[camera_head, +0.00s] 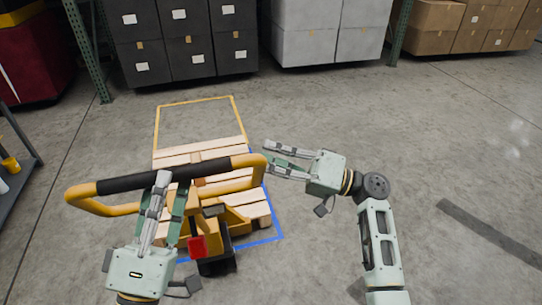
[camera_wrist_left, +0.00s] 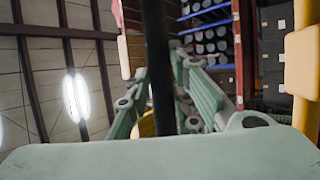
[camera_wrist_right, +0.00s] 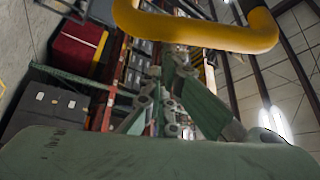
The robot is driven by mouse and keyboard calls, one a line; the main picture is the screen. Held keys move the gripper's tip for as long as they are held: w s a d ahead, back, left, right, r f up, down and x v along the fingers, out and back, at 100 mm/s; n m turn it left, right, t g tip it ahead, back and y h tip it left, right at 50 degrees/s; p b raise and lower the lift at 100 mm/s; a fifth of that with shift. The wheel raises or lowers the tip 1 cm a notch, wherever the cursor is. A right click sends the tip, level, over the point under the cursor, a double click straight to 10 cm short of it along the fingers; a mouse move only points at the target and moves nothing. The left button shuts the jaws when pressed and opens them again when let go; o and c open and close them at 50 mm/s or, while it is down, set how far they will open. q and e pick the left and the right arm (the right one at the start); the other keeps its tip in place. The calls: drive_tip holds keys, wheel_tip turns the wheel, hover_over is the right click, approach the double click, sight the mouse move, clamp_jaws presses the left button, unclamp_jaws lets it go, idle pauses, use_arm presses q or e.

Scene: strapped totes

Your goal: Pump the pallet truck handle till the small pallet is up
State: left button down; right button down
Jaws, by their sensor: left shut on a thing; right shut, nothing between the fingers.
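The pallet truck handle (camera_head: 130,183) is a yellow loop with a black grip bar, at the left in the head view. My left gripper (camera_head: 168,185) is shut on the black grip bar, which also runs between its fingers in the left wrist view (camera_wrist_left: 158,70). My right gripper (camera_head: 270,158) is shut and empty, beside the right end of the handle loop. The yellow loop also shows in the right wrist view (camera_wrist_right: 200,32). The small wooden pallet (camera_head: 256,207) lies under and behind the handle. How high it stands off the floor is hard to tell.
A yellow outline (camera_head: 156,125) is on the floor behind the pallet, and a blue outline (camera_head: 270,239) runs around it. A red part (camera_head: 197,247) is on the truck. Dark totes (camera_head: 180,40) and grey totes (camera_head: 330,35) stand at the back. The floor at right is clear.

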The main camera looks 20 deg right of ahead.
use_arm(q)
drive_tip(key=shift+r, duration=0.3)
drive_tip(key=c, duration=1.8)
unclamp_jaws()
drive_tip(key=shift+d+h, duration=0.2)
drive_tip(key=shift+h, duration=0.1)
drive_tip(key=shift+o, duration=1.3)
drive_tip(key=shift+a+f, duration=0.15)
drive_tip(key=shift+f, duration=0.05)
use_arm(e)
drive_tip(key=shift+n, duration=0.4)
drive_tip(key=s, duration=0.1)
drive_tip(key=s+f, duration=0.1)
drive_tip(key=s, duration=0.1)
drive_tip(key=shift+s+f, duration=0.35)
drive_tip(key=shift+f, duration=0.05)
use_arm(q)
drive_tip(key=shift+s, duration=0.1)
